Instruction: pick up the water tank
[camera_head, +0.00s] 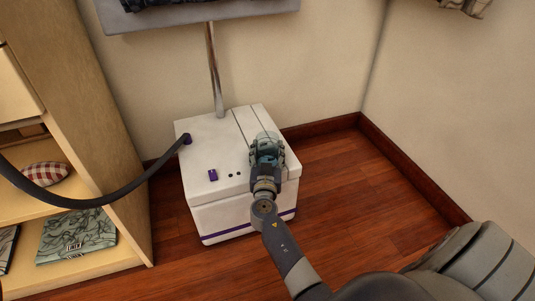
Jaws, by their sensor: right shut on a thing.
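My right gripper (267,153) reaches in from the lower right and is shut on the tank. The gripper and wrist cover much of the tank's near side. Whether the tank's underside is still seated in the unit cannot be told. My left gripper is not in view.
A dark hose (92,203) curves from the unit's left side to the left picture edge. A metal pole (214,70) rises from the unit to a grey board (200,14). Wooden shelves (115,150) stand at left. Walls close off the back and right; the wooden floor (350,195) at right is clear.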

